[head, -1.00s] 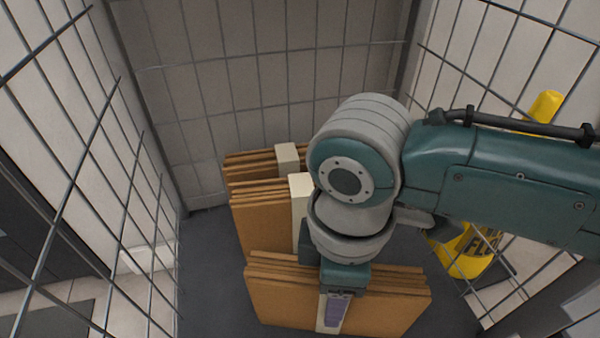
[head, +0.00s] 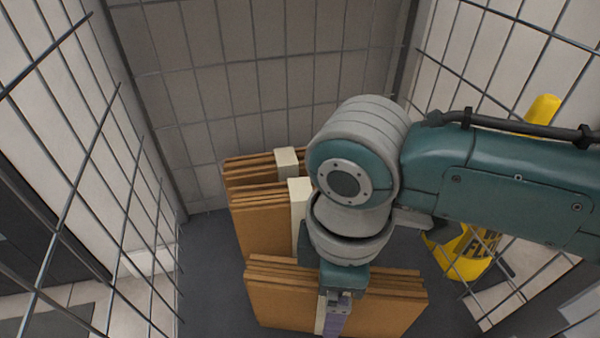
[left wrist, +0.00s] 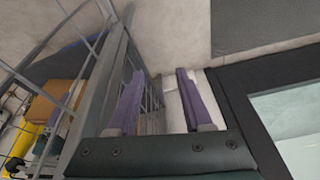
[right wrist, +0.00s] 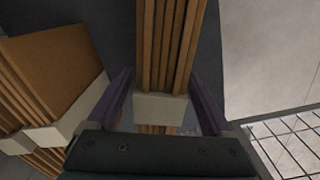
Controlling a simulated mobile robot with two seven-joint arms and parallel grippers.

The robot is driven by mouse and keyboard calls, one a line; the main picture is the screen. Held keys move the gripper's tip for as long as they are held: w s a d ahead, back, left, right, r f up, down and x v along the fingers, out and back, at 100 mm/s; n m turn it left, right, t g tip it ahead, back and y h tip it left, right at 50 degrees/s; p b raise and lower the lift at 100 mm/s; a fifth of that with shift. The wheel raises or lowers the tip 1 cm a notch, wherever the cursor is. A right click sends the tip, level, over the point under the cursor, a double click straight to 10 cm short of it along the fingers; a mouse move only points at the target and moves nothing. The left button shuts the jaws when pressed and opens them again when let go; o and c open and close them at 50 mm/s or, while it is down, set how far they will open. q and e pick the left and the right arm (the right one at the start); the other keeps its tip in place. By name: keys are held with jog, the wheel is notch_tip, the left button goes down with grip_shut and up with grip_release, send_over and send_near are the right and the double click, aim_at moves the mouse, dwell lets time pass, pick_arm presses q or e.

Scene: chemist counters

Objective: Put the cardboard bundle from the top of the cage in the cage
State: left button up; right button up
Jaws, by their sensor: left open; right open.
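The front cardboard bundle (head: 278,303), brown sheets with a pale band, stands upright on the dark floor inside the wire cage (head: 404,60). My right gripper (head: 335,318) is low in the cage at this bundle, and my wrist hides part of its top. In the right wrist view, the open purple fingers of my right gripper (right wrist: 162,85) are on either side of the bundle (right wrist: 170,45) at its band (right wrist: 160,108). I cannot tell whether they touch it. My left gripper (left wrist: 160,75) is open and empty beside the wire mesh, and only its wrist view shows it.
Two more banded cardboard bundles stand behind the front one, a middle bundle (head: 258,225) and a rear bundle (head: 248,170). Mesh walls rise at the left, back and right. A yellow floor sign (head: 468,255) shows through the right mesh. Bare floor lies left of the bundles.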

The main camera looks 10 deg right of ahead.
notch_tip(320, 180, up, 12)
jog(key=p, duration=1.3)
jog(key=s+a+r+m+y, duration=0.3)
jog(key=s+a, duration=0.2)
jog(key=s, duration=0.1)
jog(key=s+d+r+m+t+h, duration=0.1)
jog(key=s+d+r+m, duration=0.1)
jog(key=d, duration=0.5)
jog(key=s+d+r+m+t+h, duration=0.1)
jog(key=s+d+r+m+t, duration=0.1)
jog(key=d+r+m, duration=0.3)
jog(key=shift+s+d+m+t+h, duration=0.3)
jog(key=shift+s+d+m+h, duration=0.1)
jog(key=shift+s+d+m, duration=0.6)
jog(key=shift+w+d, duration=0.15)
